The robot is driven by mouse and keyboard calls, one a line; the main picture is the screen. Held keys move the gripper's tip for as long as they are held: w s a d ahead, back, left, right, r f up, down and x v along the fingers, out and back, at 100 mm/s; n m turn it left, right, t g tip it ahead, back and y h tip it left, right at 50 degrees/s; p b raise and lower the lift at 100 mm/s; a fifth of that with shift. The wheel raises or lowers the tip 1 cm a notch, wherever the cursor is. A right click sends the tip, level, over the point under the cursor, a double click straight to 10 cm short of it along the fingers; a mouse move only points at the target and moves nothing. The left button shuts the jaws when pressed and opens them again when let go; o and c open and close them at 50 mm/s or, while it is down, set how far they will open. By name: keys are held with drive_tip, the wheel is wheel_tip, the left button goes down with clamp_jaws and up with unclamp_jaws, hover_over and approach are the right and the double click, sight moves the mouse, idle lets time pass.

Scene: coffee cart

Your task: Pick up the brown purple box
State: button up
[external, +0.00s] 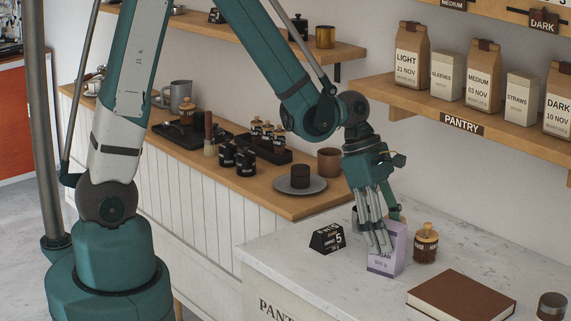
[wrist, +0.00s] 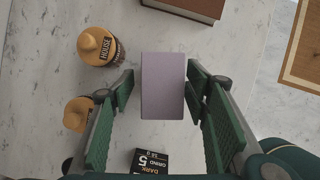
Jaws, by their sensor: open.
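The box (external: 384,262) is light purple with dark lettering, and stands upright on the white counter in the external view. In the wrist view its plain purple top (wrist: 163,85) sits between my fingers. My gripper (external: 380,238) points down at the box with its fingers open, and the fingers partly cover the box in the external view. In the wrist view my gripper (wrist: 161,85) has one green-padded finger on each side of the box, with a small gap on the left and a very narrow one on the right.
A wooden-lidded jar (external: 425,243) stands close beside the box. A second wooden-topped jar (wrist: 77,113) shows in the wrist view. A black sign (external: 327,238) stands left of the box. A brown book (external: 461,297) lies in front right. Pantry shelves (external: 470,125) hang above.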

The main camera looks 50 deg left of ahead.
sight(400, 227)
drive_tip(key=shift+d+f, duration=0.15)
drive_tip(key=shift+f, duration=0.3)
drive_tip(key=shift+d+f, duration=0.1)
drive_tip(key=shift+f, duration=0.05)
drive_tip(key=shift+x, duration=2.45)
drive_tip(key=c, duration=1.3)
drive_tip(key=shift+r, duration=5)
